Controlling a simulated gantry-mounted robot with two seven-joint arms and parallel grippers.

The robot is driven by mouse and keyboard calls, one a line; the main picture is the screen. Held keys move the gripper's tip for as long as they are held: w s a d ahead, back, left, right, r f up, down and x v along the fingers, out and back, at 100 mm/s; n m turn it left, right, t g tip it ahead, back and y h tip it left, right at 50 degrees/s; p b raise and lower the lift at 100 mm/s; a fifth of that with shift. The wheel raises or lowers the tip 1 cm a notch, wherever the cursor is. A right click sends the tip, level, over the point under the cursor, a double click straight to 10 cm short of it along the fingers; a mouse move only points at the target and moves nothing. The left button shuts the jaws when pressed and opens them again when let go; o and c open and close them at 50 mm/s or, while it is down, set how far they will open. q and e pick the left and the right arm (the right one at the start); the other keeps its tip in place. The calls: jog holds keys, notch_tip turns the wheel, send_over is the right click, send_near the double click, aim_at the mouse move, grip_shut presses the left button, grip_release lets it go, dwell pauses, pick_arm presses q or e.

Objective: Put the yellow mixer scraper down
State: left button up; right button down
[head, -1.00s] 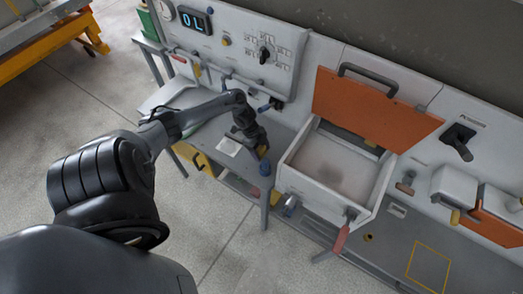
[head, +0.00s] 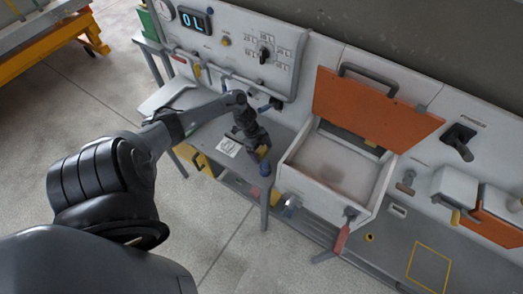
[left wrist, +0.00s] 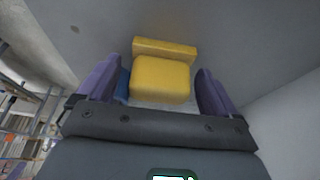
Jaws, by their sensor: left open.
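The yellow mixer scraper (left wrist: 160,80) shows as a yellow block between the fingers of my left gripper (left wrist: 157,90) in the left wrist view. The two purple fingers stand apart, with a gap visible on the right side of the block. A blue part (left wrist: 123,86) shows beside the block, near the left finger. In the head view my left gripper (head: 258,150) is low over the grey side table, left of the open box, and a bit of yellow shows at it. Most of the scraper is hidden there. My right gripper is out of view.
A white card (head: 228,147) lies on the grey table beside the gripper. The open white box (head: 298,190) with its raised orange lid (head: 365,108) stands to the right. A red-handled lever (head: 342,238) juts from its front. A control panel (head: 290,75) rises behind.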

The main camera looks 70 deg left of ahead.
pick_arm(q)
jog(key=shift+r, duration=0.15)
jog(key=shift+a+r, duration=0.1)
jog(key=shift+r, duration=0.05)
jog(key=v, duration=0.5)
jog(key=shift+s+a+f, duration=0.2)
jog(key=shift+s+a, duration=0.1)
jog(key=shift+a, duration=0.05)
jog(key=s+a, duration=0.1)
jog(key=a, duration=0.1)
jog(key=s+a+b, duration=0.1)
jog(key=s+a, duration=0.1)
jog(key=a, duration=0.1)
jog(key=s+a+b, duration=0.1)
jog(key=s+a, duration=0.1)
jog(key=a, duration=0.1)
jog(key=shift+s+a+b, duration=0.3)
jog(key=shift+s+a, duration=0.2)
jog(key=shift+a, duration=0.15)
jog(key=shift+r, duration=0.1)
